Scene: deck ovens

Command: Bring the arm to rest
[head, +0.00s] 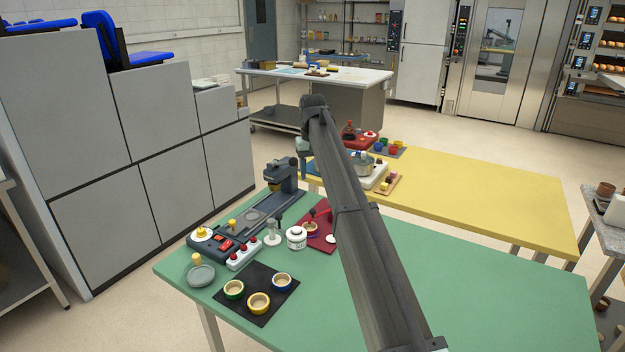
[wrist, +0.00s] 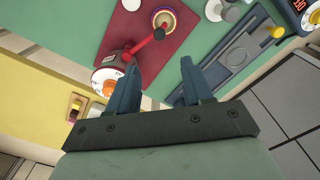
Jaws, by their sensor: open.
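My arm (head: 345,210) reaches from the lower right of the head view up over the green table, its elbow or wrist bend near the middle top. My gripper (wrist: 158,78) shows in the wrist view with its two dark blue fingers spread apart and nothing between them. It hangs above the table, near the edge of the red mat (wrist: 172,50).
The green table (head: 480,290) holds a black mat (head: 240,292) with three cups, a long grey device (head: 270,208), a white jar (head: 296,238) and a red mat (head: 322,240). A yellow table (head: 480,200) adjoins behind. The green table's right part is clear.

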